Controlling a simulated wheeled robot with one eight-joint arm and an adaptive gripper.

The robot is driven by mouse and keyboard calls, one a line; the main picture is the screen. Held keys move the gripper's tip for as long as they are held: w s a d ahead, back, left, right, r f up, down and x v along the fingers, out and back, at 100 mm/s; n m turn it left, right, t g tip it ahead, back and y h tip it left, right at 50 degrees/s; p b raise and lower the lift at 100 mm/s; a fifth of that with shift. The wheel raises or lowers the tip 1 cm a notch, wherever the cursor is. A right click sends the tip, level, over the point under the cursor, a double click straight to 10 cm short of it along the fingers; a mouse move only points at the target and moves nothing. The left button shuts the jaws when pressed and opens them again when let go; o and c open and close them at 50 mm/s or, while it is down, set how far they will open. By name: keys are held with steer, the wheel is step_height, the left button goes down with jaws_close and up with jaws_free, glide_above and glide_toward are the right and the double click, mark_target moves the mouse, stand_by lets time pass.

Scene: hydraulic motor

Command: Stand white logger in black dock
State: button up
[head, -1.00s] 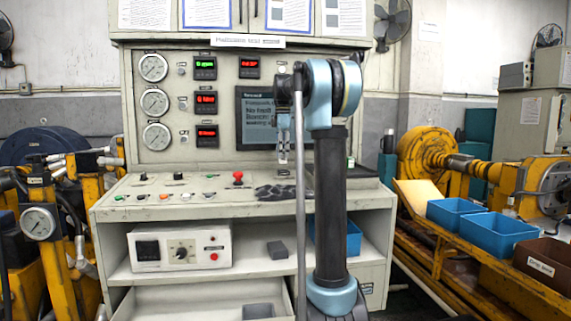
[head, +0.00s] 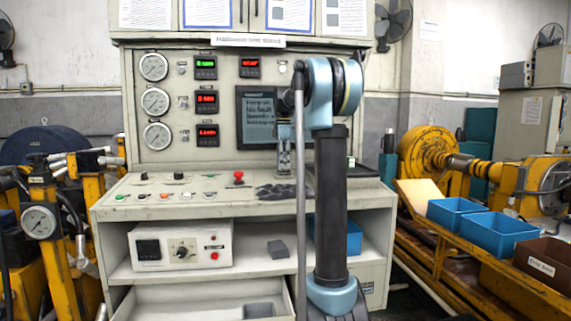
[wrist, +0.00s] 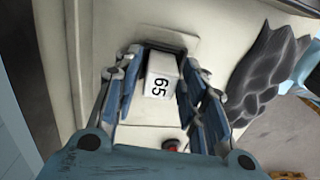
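The white logger (wrist: 161,80), a small block marked 65, shows in the wrist view between the two blue fingers of my gripper (wrist: 162,62). A narrow gap seems to show beside it, and I cannot tell whether the fingers touch it. A dark strip shows at its far end; I cannot tell what it is. In the head view my gripper (head: 284,150) hangs over the bench top, partly behind my arm, and the logger cannot be made out there. I cannot identify the black dock for certain in either view.
Dark gloves (wrist: 262,75) lie on the bench top beside the gripper; they also show in the head view (head: 277,191). A red push button (head: 239,177) stands left of them. A screen (head: 258,118) is behind the gripper. Blue bins (head: 497,236) stand at the right.

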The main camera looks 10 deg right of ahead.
steer(key=shift+r, duration=0.1)
step_height(320, 180, up, 13)
steer(key=shift+f, duration=0.2)
stand_by(0.5)
stand_by(0.6)
